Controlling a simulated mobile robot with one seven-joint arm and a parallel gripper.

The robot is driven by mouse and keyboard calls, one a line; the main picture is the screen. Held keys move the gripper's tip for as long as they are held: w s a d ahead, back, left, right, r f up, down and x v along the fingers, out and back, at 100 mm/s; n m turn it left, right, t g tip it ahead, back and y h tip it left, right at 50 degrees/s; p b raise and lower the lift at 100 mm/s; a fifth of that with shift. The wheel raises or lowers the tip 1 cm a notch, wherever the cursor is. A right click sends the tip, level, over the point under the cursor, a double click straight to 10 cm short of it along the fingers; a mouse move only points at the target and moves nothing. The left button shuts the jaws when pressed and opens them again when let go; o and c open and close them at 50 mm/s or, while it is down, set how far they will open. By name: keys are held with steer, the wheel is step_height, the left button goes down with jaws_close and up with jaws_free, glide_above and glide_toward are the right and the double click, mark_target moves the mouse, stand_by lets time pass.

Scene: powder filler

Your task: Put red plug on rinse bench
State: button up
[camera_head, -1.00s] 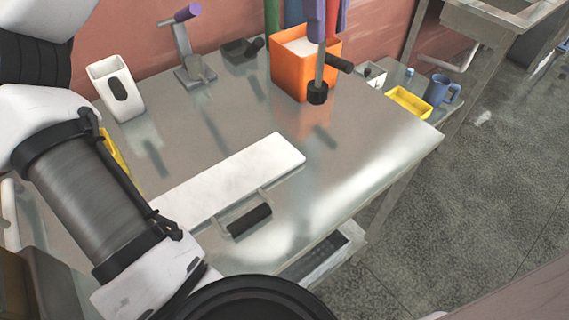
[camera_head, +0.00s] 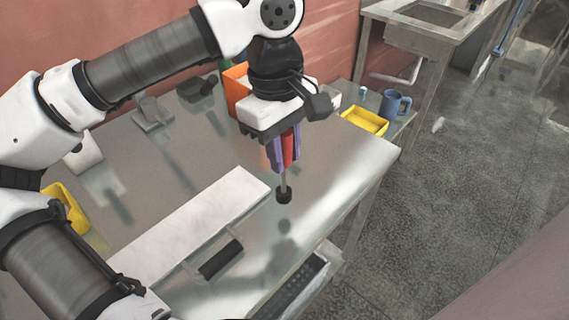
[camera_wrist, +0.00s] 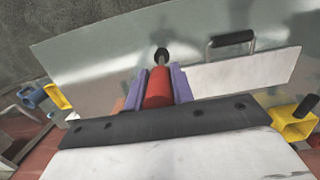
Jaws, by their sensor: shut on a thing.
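The red plug (camera_head: 288,148) has a red handle, a thin metal shaft and a black round tip. My gripper (camera_head: 284,155) has purple fingers and is shut on its handle. The plug hangs tip down, and the tip appears to be above the metal table. In the wrist view the red plug (camera_wrist: 158,88) sits between the two purple fingers of my gripper (camera_wrist: 160,85). A metal bench with a sink basin (camera_head: 400,45) stands at the upper right, apart from the table; it looks like the rinse bench.
An orange bin (camera_head: 235,85) stands behind my gripper, partly hidden. A yellow tray (camera_head: 364,122) and a blue mug (camera_head: 395,104) are at the right. Open floor lies beyond the table edge.

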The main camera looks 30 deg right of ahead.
mark_target(285, 191)
steer(key=shift+f, duration=2.1)
steer(key=shift+f, duration=0.15)
steer(key=o, duration=1)
steer(key=shift+r, duration=0.2)
steer(key=r, duration=0.4)
steer(key=w+r+b, duration=0.1)
steer(key=r, duration=0.7)
steer(key=shift+w+a, duration=0.15)
steer(key=shift+a, duration=0.15)
